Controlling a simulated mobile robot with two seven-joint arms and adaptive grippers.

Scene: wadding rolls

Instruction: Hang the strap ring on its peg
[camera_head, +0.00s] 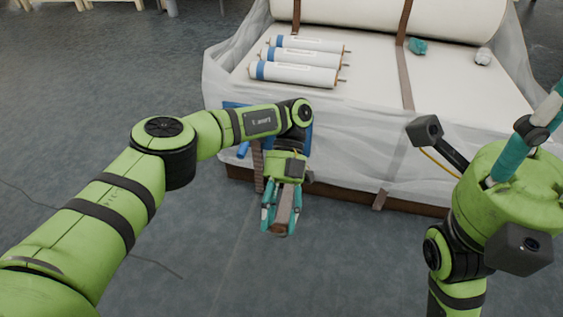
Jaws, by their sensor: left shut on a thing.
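My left gripper (282,215) points down in front of the roll stack, its teal fingers shut on a brown strap piece (284,208). A ring shape cannot be made out there. Another length of brown strap (258,165) hangs just behind the gripper, against the wrapped front. A blue panel (235,105) shows partly behind my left forearm, with a short blue peg-like part (243,150) below the arm. My arm hides much of the panel. My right gripper (540,125) is at the right edge, teal fingers pointing up right, partly out of frame.
A large white wadding roll (440,12) lies on the wrapped bed (375,80), with brown straps across it. Several small white-and-blue rolls (295,74) lie at its left. A teal lump (417,46) and a whitish lump (482,57) lie right.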

